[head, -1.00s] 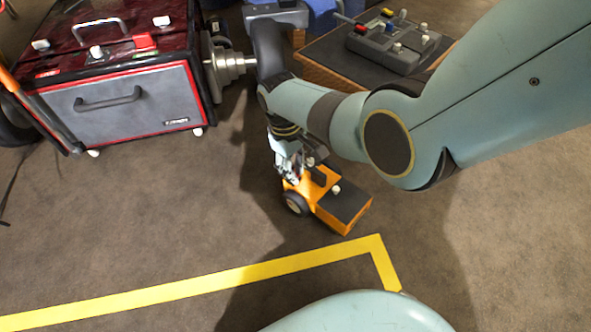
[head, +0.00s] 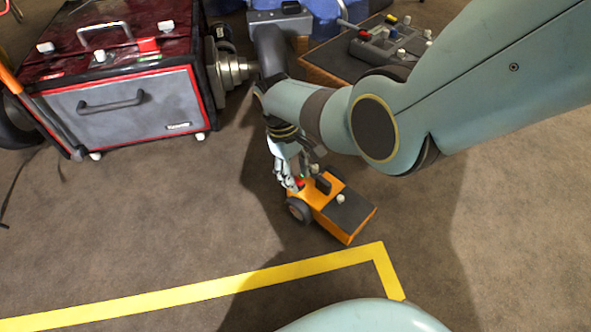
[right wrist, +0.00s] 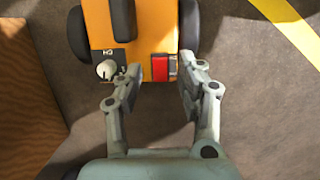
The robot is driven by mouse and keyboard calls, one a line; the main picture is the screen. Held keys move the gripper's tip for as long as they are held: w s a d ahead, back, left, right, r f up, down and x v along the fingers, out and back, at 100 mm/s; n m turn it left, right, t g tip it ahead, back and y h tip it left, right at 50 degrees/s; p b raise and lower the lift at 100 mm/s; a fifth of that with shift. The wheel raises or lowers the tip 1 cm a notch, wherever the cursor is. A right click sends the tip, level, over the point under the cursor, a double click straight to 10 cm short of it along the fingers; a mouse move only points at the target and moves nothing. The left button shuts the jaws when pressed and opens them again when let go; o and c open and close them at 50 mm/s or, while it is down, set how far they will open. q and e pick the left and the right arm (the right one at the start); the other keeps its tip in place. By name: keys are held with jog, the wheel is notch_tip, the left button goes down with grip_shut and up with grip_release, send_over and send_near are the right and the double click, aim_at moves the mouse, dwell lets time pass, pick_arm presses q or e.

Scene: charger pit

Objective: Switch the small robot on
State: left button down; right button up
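The small robot (head: 347,211) is an orange box with a dark top panel, a handle and dark wheels, standing on the floor. My right gripper (head: 295,183) is at its rear end, just above or beside it. In the right wrist view the small robot (right wrist: 150,25) is at the top. A red switch (right wrist: 160,68) on its end lies between the two open fingers of my right gripper (right wrist: 158,82). A white knob (right wrist: 106,70) is beside the left finger; I cannot tell whether they touch. Both fingers look apart from the switch. My left gripper is out of view.
A dark red and grey tool chest (head: 135,100) stands at the left. A low table (head: 320,62) with a grey control box (head: 385,42) is behind my right arm. Yellow floor tape (head: 200,295) runs in front. The floor at the left middle is clear.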

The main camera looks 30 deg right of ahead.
jog(key=v, duration=1.2)
jog(key=shift+f, duration=0.1)
